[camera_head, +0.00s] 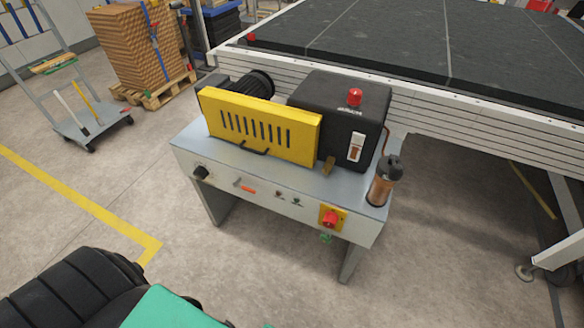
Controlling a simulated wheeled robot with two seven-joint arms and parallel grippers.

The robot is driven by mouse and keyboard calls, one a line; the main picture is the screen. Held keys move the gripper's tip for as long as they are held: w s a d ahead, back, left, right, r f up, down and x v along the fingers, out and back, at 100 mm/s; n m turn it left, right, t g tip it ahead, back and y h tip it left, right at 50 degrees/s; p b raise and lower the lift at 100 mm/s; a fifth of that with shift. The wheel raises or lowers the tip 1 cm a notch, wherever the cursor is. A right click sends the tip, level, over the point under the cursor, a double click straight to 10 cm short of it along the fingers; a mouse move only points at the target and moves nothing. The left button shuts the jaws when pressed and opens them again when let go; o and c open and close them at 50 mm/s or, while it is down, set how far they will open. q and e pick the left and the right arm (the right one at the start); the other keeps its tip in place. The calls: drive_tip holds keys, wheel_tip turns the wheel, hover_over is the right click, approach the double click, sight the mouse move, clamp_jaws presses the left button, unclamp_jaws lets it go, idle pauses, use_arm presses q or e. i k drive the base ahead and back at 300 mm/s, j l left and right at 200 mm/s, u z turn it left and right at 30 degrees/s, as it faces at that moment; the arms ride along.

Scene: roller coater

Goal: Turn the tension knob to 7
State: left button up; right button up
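The grey roller coater (230,184) stands in the middle of the head view. A black round knob (201,173) sits at the left end of its front panel. This may be the tension knob, but its markings are too small to read, so I cannot tell its setting. Neither gripper is in view. Nothing is seen touching the knob.
The front panel also carries an orange-handled lever (245,187), small switches (288,198) and a red stop button on yellow (331,218). A yellow guard (260,127) and black housing (328,103) sit on top. The floor before the panel is clear.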

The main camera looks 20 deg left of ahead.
sight(200, 173)
drive_tip(key=u, duration=0.8)
